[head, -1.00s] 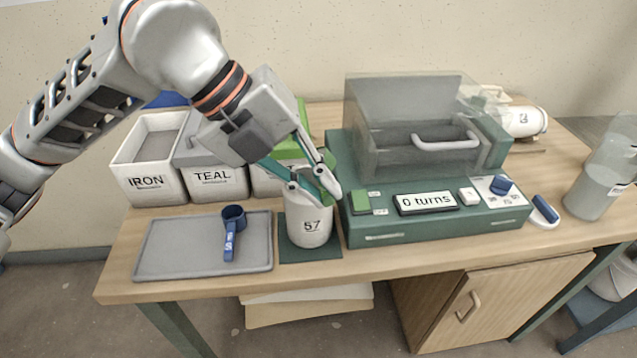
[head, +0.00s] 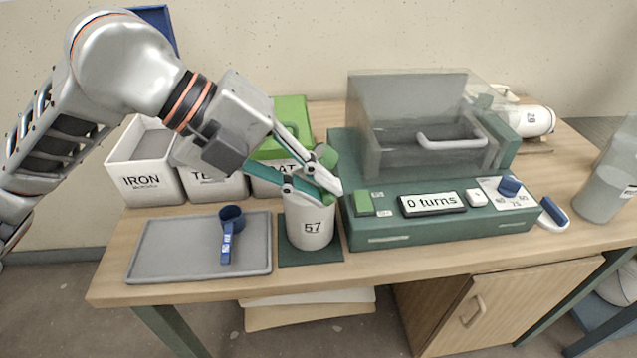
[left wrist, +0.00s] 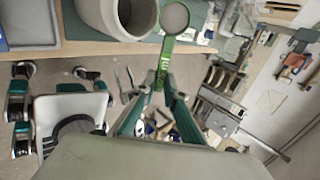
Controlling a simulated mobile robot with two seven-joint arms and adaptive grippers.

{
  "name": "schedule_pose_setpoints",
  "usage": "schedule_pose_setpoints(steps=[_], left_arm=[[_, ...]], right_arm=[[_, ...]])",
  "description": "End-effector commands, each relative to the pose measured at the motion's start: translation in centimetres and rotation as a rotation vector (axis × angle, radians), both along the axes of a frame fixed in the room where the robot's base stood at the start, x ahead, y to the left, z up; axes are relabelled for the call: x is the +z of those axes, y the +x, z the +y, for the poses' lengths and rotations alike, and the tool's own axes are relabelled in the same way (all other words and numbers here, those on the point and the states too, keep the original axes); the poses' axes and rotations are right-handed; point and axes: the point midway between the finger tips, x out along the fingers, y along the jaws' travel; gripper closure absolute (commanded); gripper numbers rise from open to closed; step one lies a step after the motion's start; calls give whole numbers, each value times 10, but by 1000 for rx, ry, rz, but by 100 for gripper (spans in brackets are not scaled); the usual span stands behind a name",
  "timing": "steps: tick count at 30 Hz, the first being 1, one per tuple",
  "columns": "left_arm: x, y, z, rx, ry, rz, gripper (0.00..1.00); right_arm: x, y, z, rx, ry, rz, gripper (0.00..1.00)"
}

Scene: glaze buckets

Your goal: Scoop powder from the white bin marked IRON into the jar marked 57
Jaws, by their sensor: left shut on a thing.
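The white bin marked IRON (head: 146,186) stands open at the back left with grey powder inside. The white jar marked 57 (head: 311,228) stands upright on a dark green mat (head: 290,257); its rim also shows in the left wrist view (left wrist: 95,18). My left gripper (head: 318,184) is over the jar's top and partly hides its mouth. It is shut on a green scoop (left wrist: 164,62), whose round bowl shows above the jar in the head view (head: 327,157). The bowl looks grey inside; I cannot tell whether that is powder. My right gripper is not in view.
A grey tray (head: 160,262) holds a blue scoop (head: 227,240). Bins marked TEAL (head: 222,189) and a green-lidded one (head: 292,110) stand beside IRON. A green machine (head: 385,232) with a clear cover and "0 turns" display stands close right of the jar.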

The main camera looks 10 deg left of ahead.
Motion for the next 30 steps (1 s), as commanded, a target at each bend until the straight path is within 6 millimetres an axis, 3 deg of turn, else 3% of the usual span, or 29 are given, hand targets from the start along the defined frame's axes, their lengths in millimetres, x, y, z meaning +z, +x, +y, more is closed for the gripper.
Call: schedule_pose_setpoints(steps=[30], left_arm=[[0, 0, 2, 0, -105, -22, 100]], right_arm=[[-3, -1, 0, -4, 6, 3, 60]])
